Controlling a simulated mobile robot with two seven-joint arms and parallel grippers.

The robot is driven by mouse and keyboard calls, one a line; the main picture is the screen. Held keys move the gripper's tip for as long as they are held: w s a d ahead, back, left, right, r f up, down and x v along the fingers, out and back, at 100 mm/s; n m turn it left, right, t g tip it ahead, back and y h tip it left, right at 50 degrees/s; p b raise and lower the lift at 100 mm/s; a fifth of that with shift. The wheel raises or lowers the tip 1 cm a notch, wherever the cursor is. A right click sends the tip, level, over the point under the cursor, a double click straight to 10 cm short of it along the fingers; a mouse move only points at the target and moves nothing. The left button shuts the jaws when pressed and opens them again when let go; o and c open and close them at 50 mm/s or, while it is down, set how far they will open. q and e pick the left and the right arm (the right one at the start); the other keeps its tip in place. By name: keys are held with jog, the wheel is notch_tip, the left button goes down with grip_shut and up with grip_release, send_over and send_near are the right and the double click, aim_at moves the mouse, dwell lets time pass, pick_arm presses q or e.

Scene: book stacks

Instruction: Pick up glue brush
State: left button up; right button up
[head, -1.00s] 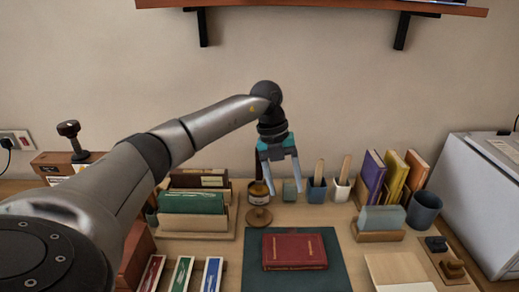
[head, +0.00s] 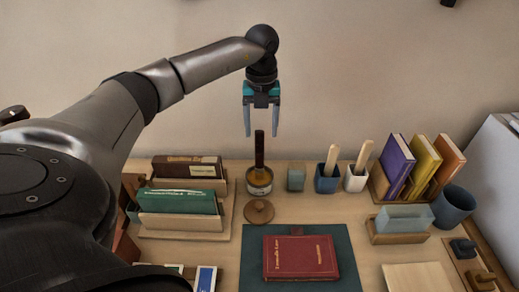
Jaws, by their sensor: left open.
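The glue brush (head: 259,150) stands upright with its dark handle up in a small glue jar (head: 259,183). The jar has a pale label and stands on the desk. My left gripper (head: 261,132) is open and points down above the jar. Its two fingertips appear on either side of the top of the brush handle, with gaps to both sides. I cannot tell whether the fingers are at the same depth as the handle. The brush's lower end is hidden in the jar. My right gripper is not in view.
A round wooden lid (head: 259,211) lies in front of the jar. Book holders (head: 180,203) stand left. A grey-green block (head: 296,177) and two cups (head: 327,181) with wooden-handled tools stand right. A red book (head: 300,258) lies on a green mat (head: 345,262) in front.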

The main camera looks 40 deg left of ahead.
pick_arm(q)
jog(key=b, duration=0.1)
send_over(259, 167)
jog(key=f, duration=0.9)
jog(key=shift+w+a, duration=0.2)
jog(key=shift+w, duration=0.2)
jog(key=shift+c, duration=0.2)
grip_shut()
